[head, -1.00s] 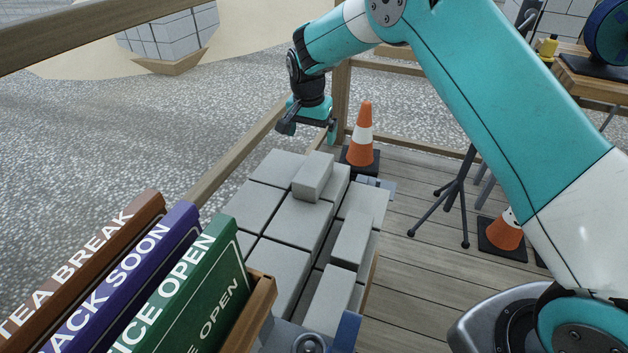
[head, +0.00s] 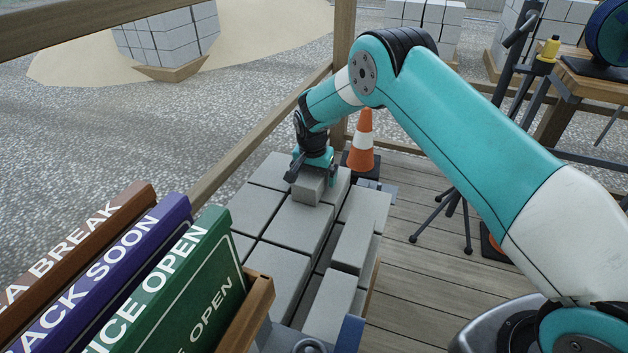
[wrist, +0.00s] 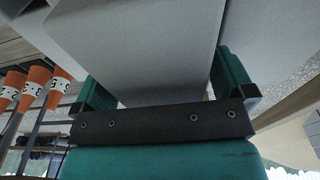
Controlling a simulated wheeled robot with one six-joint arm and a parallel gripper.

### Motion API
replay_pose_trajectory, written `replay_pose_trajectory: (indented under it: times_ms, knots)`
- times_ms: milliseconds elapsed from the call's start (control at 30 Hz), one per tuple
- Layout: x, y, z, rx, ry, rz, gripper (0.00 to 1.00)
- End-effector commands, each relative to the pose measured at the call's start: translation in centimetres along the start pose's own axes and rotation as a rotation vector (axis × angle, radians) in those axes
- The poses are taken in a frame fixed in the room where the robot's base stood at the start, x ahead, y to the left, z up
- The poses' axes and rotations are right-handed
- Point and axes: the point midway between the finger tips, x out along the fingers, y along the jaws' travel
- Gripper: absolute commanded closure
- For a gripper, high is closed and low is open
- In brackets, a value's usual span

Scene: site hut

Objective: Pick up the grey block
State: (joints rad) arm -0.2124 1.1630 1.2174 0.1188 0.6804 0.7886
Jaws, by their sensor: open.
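The grey block (head: 308,190) is a small loose block lying on top of the stack of larger grey blocks (head: 302,222) in the head view. My gripper (head: 313,174) is down over its far end, with one finger at each side. In the wrist view the grey block (wrist: 150,45) fills the space between the two teal fingers of my gripper (wrist: 162,78). The jaws are open and I see no clear grip. The far end of the block is hidden by my gripper in the head view.
An orange and white cone (head: 362,145) stands just behind the stack. Upright signs (head: 185,280) stand at the front left. A wooden rail (head: 250,140) runs along the left side. The plank floor (head: 420,285) to the right is mostly clear.

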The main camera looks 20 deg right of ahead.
Motion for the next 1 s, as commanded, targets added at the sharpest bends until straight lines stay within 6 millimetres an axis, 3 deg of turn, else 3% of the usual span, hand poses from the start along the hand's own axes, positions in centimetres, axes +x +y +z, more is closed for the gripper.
replay_pose_trajectory:
  times_ms: [200,500,600,1000]
  knots:
    - [0.0,0.0,0.0,0.000,0.001,-0.001,0.02]
    - [0.0,0.0,0.0,0.000,0.001,-0.001,0.71]
    - [-0.2,-0.1,-0.1,0.000,0.004,-0.004,0.90]
    - [-1.1,-0.2,-0.3,0.000,0.005,-0.006,0.90]
